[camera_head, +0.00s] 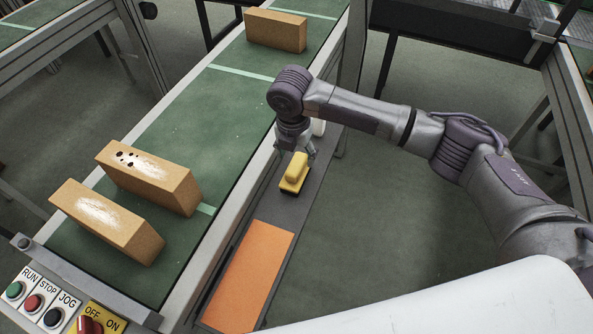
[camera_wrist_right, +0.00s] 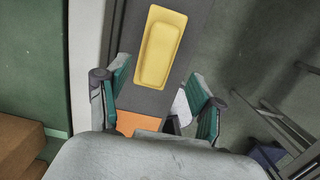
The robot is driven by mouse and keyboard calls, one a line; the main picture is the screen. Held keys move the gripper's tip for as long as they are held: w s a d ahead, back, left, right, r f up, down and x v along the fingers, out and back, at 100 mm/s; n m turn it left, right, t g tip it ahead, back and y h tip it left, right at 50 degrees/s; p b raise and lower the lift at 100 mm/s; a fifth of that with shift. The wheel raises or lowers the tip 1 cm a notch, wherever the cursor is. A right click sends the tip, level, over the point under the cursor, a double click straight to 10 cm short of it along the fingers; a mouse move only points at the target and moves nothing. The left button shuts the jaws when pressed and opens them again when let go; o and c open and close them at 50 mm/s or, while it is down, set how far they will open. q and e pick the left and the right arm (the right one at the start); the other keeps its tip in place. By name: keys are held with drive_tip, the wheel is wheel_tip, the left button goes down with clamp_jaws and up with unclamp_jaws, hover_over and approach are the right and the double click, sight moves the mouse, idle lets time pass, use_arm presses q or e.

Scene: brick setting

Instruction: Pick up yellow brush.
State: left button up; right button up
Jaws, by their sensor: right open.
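The yellow brush (camera_head: 294,173) lies on a narrow grey shelf (camera_head: 284,208) beside the green conveyor, with a dark strip showing along its lower edge. In the right wrist view the brush (camera_wrist_right: 161,47) lies lengthwise, ahead of the fingertips. My right gripper (camera_head: 298,155) is just behind the brush in the head view, above the shelf. It is open and empty, its two fingers (camera_wrist_right: 160,98) apart in the wrist view. I cannot tell whether a fingertip touches the brush. My left gripper is not in view.
An orange pad (camera_head: 251,272) lies on the shelf's near part. The green conveyor (camera_head: 200,130) carries bricks (camera_head: 149,175), (camera_head: 108,218) and a farther brick (camera_head: 275,30). A control panel (camera_head: 60,305) with buttons is at the lower left. Open floor lies right of the shelf.

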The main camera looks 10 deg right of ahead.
sight(296, 164)
drive_tip(key=shift+w+d+f+p, duration=0.1)
drive_tip(key=shift+w+f+p, duration=0.1)
drive_tip(key=shift+f, duration=0.65)
drive_tip(key=shift+w+f+p, duration=0.15)
drive_tip(key=shift+f, duration=0.75)
drive_tip(key=shift+w+d+f+p, duration=0.1)
drive_tip(key=shift+w+f+p, duration=0.1)
drive_tip(key=shift+f, duration=0.65)
drive_tip(key=shift+f, duration=0.2)
drive_tip(key=shift+s, duration=0.1)
clamp_jaws()
